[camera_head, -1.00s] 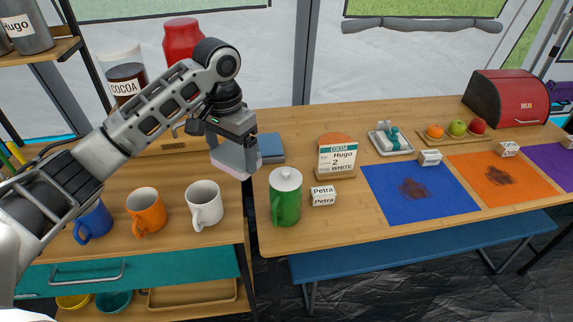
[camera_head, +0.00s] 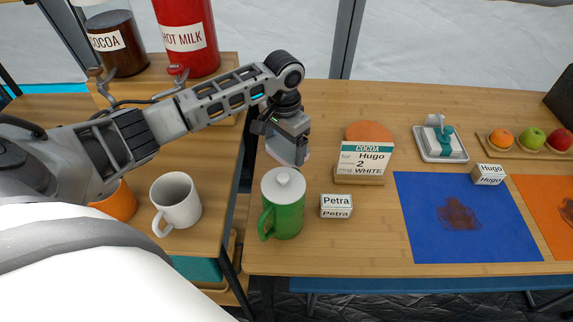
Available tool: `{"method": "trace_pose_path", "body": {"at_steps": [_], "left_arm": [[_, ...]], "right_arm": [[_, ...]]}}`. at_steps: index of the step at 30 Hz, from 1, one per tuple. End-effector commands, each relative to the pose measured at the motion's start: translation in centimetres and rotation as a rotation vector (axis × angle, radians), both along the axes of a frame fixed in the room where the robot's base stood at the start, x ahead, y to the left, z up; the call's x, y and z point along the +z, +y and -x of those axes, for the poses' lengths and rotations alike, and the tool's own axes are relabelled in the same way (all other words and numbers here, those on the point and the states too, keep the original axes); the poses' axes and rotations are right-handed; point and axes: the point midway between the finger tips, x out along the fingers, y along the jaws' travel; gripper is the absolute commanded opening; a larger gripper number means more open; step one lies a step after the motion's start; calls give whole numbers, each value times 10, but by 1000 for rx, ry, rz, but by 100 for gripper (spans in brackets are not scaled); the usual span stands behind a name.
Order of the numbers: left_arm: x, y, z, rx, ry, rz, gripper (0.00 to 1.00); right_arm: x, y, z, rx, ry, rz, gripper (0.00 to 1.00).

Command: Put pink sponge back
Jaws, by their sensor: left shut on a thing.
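My left gripper (camera_head: 288,148) is over the left end of the long wooden table (camera_head: 300,240), just behind the green lidded mug. It is shut, with a thin pale pink edge (camera_head: 304,160) showing at its lower side; this looks like the pink sponge, mostly hidden by the jaws. I cannot tell whether it touches the table. My right gripper is not in view.
The green mug (camera_head: 286,213) stands close in front of the gripper. A Petra name block (camera_head: 336,206) and a COCOA card (camera_head: 364,160) stand to its right. A blue mat (camera_head: 430,235) bears a brown stain. A small tray (camera_head: 444,157) lies behind it. The white mug (camera_head: 177,200) stands left.

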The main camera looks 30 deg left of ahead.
Motion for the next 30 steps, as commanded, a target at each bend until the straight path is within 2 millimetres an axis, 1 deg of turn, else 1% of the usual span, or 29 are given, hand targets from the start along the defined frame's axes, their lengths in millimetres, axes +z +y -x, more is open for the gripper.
{"method": "trace_pose_path", "body": {"at_steps": [1,3,8,15,26,27,28,30], "left_arm": [[-10,0,1,1,3,-1,67],[-18,0,0,1,1,-1,67],[-29,0,0,0,0,0,67],[-61,1,1,1,2,-1,67],[-65,0,0,0,-1,-1,67],[-65,0,0,-1,-1,-1,90],[-65,0,0,-1,-2,-1,99],[-65,0,0,-1,-1,-1,100]], "right_arm": [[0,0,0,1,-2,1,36],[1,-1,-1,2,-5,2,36],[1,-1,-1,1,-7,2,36],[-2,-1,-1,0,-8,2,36],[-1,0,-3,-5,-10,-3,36],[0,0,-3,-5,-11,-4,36],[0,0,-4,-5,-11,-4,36],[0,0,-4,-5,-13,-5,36]]}}
